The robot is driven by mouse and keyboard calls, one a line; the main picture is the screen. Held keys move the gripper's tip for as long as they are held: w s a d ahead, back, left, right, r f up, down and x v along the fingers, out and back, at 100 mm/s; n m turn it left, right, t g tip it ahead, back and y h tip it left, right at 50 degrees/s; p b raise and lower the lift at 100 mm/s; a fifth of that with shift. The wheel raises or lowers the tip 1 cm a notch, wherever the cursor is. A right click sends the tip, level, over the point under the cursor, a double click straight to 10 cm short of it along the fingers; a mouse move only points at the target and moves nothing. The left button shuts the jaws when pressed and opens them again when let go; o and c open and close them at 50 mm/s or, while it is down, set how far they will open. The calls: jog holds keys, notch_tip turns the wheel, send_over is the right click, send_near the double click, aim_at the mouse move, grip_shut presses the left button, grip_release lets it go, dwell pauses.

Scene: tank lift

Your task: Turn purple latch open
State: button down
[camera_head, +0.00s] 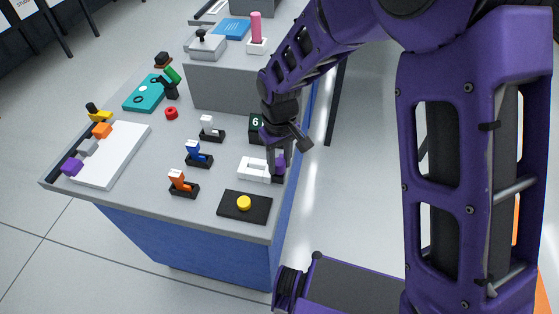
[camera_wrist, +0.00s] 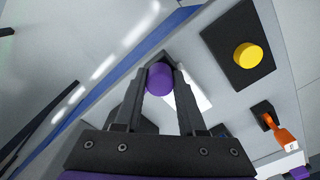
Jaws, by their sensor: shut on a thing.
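The purple latch knob (camera_wrist: 160,78) sits between my gripper's (camera_wrist: 163,84) two dark fingers in the wrist view, and the fingers close on it. In the head view the purple latch (camera_head: 281,162) stands at the right end of a white latch piece (camera_head: 253,169), near the table's right edge. My gripper (camera_head: 279,160) reaches down onto it from above, and its fingers partly hide the knob and its dark base. The white piece also shows behind the right finger in the wrist view (camera_wrist: 194,97).
A black pad with a yellow button (camera_head: 244,203) lies in front of the latch. Orange (camera_head: 180,184), blue (camera_head: 197,154) and white (camera_head: 210,129) levers stand to the left. A dark block marked 6 (camera_head: 256,124) stands behind. A white board (camera_head: 112,160) lies far left.

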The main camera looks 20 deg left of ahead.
aim_at(280, 161)
jog(key=shift+a, duration=0.1)
dwell(0.5)
jog(key=c, duration=0.5)
grip_release()
notch_tip(280, 161, up, 18)
jog(key=p, duration=0.2)
jog(key=shift+f, duration=0.25)
jog(key=shift+w, duration=0.1)
